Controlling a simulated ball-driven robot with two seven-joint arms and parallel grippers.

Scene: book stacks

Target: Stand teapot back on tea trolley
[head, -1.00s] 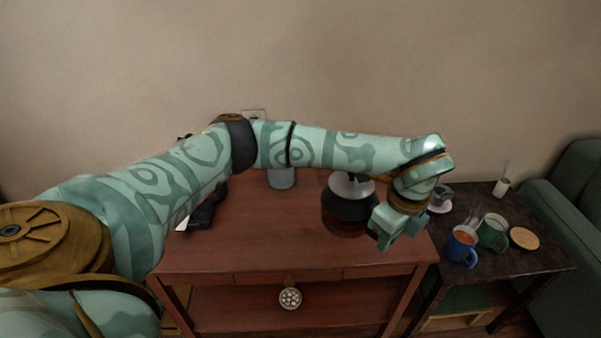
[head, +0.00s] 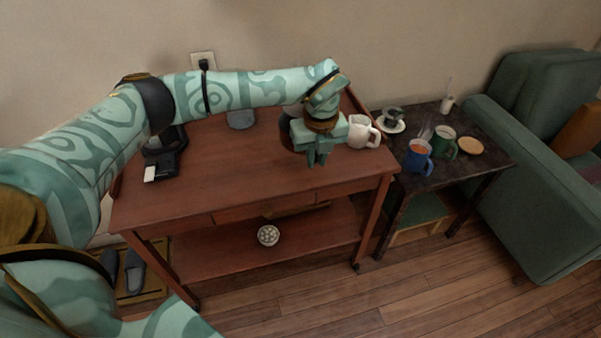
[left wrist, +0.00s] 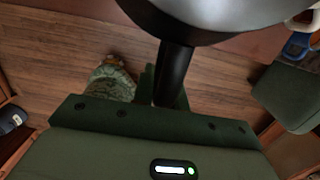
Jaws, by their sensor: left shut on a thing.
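My left gripper (head: 318,158) is shut on the black handle (left wrist: 173,75) of the teapot, which shows large at the top of the left wrist view. In the head view the dark, round teapot (head: 287,135) is mostly hidden behind the gripper. It is at the right part of the reddish-brown wooden tea trolley (head: 215,180). I cannot tell whether its base touches the top. The trolley's top and lower shelf both show. My right gripper is in neither view now.
A white jug (head: 359,131) stands just right of the gripper on the trolley. A black device (head: 165,155) is at the trolley's left end. The dark side table (head: 440,180) at right holds mugs and a cup, with a green armchair (head: 540,190) beyond. The trolley's middle is clear.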

